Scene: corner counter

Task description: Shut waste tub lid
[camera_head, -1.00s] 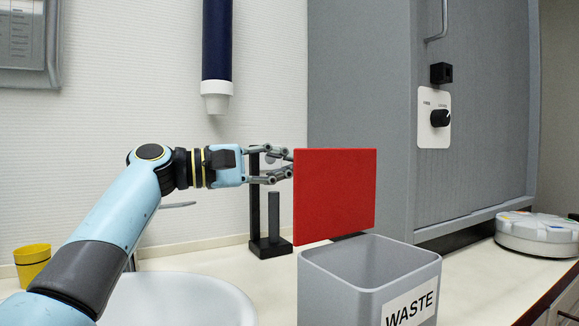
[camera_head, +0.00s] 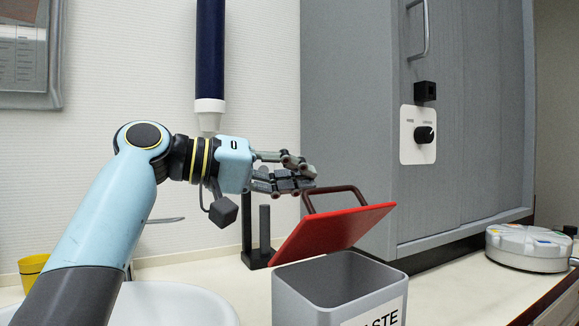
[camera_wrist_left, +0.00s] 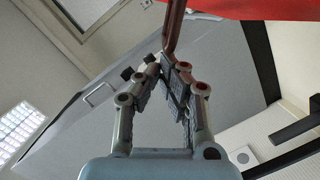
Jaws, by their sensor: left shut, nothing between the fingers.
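The grey waste tub (camera_head: 340,284) stands on the counter at the lower middle of the head view, its top partly open. Its red lid (camera_head: 333,231) is tilted over the rear of the tub, with a brown bar handle (camera_head: 335,190) on its upper face. My left gripper (camera_head: 312,180) is shut with nothing held, its fingertips at the left end of the handle. In the left wrist view the fingertips (camera_wrist_left: 175,65) lie close to the handle (camera_wrist_left: 173,30), with the red lid (camera_wrist_left: 240,9) above. I cannot tell if they touch. My right gripper is not in view.
A black stand (camera_head: 258,258) is behind the tub. A grey cabinet (camera_head: 350,120) rises behind on the right. A round pill-type tray (camera_head: 528,248) sits at the right. A yellow cup (camera_head: 30,270) and white basin (camera_head: 175,305) are at the left.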

